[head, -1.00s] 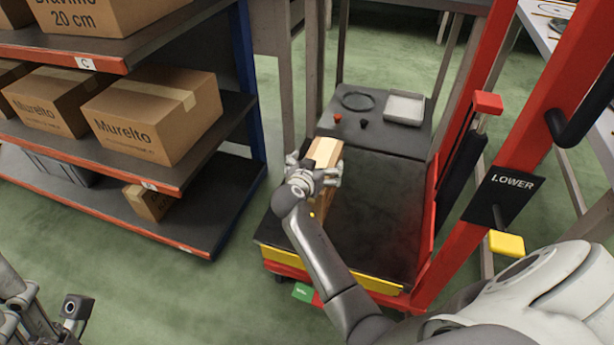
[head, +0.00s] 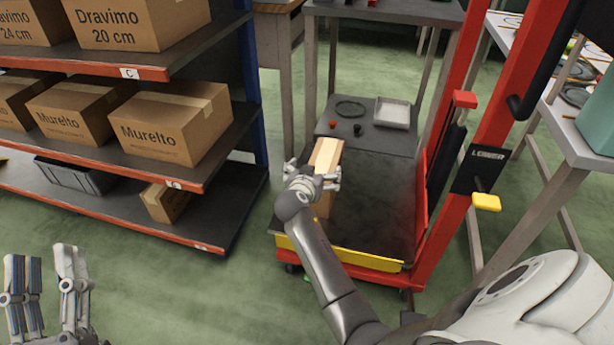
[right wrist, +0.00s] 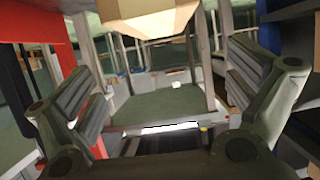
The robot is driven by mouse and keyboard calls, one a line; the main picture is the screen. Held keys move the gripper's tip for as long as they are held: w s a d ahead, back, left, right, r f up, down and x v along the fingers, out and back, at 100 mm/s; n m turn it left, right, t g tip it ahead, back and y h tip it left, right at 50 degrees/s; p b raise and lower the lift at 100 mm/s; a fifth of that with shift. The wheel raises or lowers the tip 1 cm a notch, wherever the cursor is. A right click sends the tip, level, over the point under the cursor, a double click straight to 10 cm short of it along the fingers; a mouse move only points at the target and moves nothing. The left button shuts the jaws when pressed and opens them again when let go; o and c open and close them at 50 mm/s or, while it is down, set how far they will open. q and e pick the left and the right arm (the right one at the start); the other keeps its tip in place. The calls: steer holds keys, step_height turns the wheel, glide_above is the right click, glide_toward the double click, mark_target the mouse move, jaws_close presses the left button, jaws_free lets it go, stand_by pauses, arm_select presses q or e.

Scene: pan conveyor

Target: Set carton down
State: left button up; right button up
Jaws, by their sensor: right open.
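A small tan carton (head: 326,153) stands upright on the dark platform (head: 375,215) of the red lift, near its left edge. My right gripper (head: 313,178) is at the carton's near side, with its fingers open on either side of it. In the right wrist view, the carton (right wrist: 150,18) shows at the top, between and beyond the spread fingers. Whether any finger touches it I cannot tell. My left gripper (head: 45,258) is open and empty at the lower left, over the floor.
A shelf rack (head: 215,165) with several cartons stands on the left. Behind the platform, a low grey surface holds a white tray (head: 392,113) and small items. The lift's red mast (head: 490,130) with a yellow-tipped lever (head: 486,202) rises on the right. The platform right of the carton is clear.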

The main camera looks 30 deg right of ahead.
steer(key=s+a+r+n+t+y, duration=0.3)
steer(key=a+r+n+t+y, duration=0.15)
steer(key=a, duration=0.45)
steer(key=s+a+r+n+t+y, duration=0.2)
steer(key=a+r+n+t+y, duration=0.25)
steer(key=a, duration=0.35)
steer(key=s+a+r+n+t+y, duration=0.1)
steer(key=s+a+r+t+y, duration=0.1)
steer(key=s+a+r, duration=0.3)
steer(key=s+a+r+n+t+y, duration=0.2)
steer(key=s+a+r+y, duration=0.2)
steer(key=s+r, duration=0.5)
step_height(320, 180, up, 2)
steer(key=shift+s+a+r+t+y, duration=0.15)
steer(key=shift+s+a+t+y, duration=0.2)
steer(key=shift+y, duration=0.35)
steer(key=shift+n, duration=0.3)
